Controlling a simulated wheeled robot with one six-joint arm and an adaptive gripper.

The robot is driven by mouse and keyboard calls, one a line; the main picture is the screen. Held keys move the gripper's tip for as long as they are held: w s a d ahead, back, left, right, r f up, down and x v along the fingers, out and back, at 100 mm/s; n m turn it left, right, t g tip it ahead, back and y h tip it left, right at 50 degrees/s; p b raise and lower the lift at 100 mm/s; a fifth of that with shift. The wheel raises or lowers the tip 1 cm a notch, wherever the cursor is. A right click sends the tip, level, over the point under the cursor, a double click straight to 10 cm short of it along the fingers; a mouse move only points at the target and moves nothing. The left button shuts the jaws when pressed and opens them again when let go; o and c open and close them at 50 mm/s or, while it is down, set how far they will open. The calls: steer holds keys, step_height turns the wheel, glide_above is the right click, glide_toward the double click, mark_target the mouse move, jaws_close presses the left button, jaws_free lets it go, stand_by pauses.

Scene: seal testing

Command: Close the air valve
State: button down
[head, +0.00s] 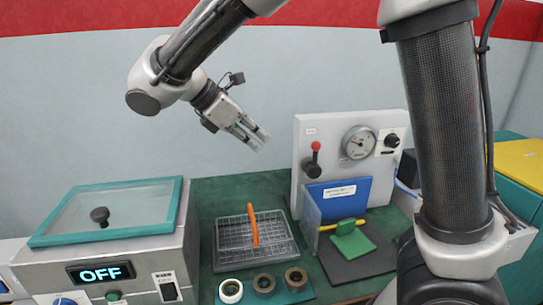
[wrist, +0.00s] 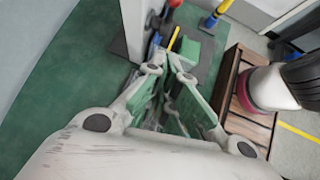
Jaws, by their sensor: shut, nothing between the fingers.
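A light grey panel (head: 308,195) stands upright at the back right of the green bench. It carries a lever with a red ball top (head: 316,146), a round gauge (head: 358,142) and a black knob (head: 391,141). I cannot tell for sure which of these is the air valve. The red ball stands above its dark base. My gripper (head: 261,137) is shut and empty. It hangs in the air to the left of the panel, apart from it. In the wrist view my fingers (wrist: 175,95) point toward the panel area, where a red part (wrist: 174,4) shows at the top edge.
A blue labelled sheet (head: 340,197), a clear plate and a green block (head: 352,243) are before the panel. A wire basket (head: 224,240) with an orange handle (head: 253,225) and several rings (head: 265,283) lie to the left. A lidded box (head: 150,208) reading OFF stands far left.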

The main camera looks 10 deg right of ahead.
steer(key=shift+s+d+r+n, duration=0.1)
steer(key=shift+s+d+n, duration=0.1)
steer(key=shift+n, duration=0.1)
glide_toward(312, 166)
step_height(312, 166, down, 3)
steer(key=a, duration=0.1)
steer(key=d, duration=0.3)
steer(key=shift+w+f, duration=0.15)
steer(key=shift+f, duration=0.2)
steer(key=shift+w+d, duration=0.15)
steer(key=shift+d, duration=0.4)
